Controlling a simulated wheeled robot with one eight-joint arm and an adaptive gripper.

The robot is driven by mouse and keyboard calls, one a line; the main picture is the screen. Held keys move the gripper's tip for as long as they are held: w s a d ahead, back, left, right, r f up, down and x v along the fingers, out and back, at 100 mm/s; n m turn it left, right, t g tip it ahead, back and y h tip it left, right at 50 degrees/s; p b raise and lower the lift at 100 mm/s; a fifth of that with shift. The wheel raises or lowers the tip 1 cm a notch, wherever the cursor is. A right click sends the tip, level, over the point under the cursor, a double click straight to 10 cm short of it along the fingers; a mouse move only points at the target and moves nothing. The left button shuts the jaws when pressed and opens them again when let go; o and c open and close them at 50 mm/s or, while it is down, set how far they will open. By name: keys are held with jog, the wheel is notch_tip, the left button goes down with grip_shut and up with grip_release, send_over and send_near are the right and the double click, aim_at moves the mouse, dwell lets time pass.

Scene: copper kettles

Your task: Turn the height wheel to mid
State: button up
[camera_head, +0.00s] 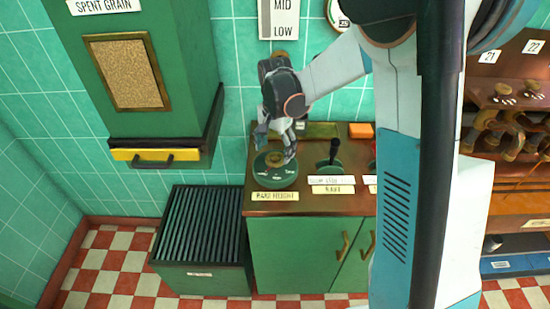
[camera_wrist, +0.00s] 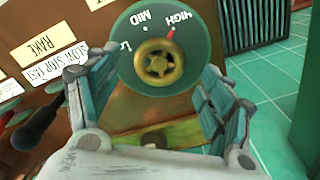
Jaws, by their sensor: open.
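The height wheel (camera_head: 275,172) is a round green dial with a brass hub on the counter, above a plate that appears to read rake height. In the wrist view the wheel (camera_wrist: 125,62) has HIGH and MID marks and a partly hidden L label. The brass hub (camera_wrist: 160,62) is at its centre. A small red pointer (camera_wrist: 170,33) points at HIGH. My gripper (camera_head: 277,142) is above the wheel, pointing down. In the wrist view my gripper (camera_wrist: 157,75) has its two teal fingers apart, one on each side of the hub, with nothing between them gripped. I cannot tell whether they touch the dial.
A dark-handled rake lever (camera_head: 333,155) stands right of the wheel, with label plates (camera_head: 332,185). An orange block (camera_head: 361,131) lies at the counter's back. A green spent grain chute (camera_head: 160,100) hangs at left above a slatted bin (camera_head: 205,230). A wall gauge (camera_head: 282,18) shows MID and LOW.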

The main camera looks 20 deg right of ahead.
aim_at(275, 161)
jog(key=shift+f+b, duration=0.3)
jog(key=shift+f, duration=1.2)
jog(key=c, duration=1.1)
jog(key=shift+o, duration=0.2)
jog(key=n, duration=0.5)
jog(key=shift+n, duration=2.4)
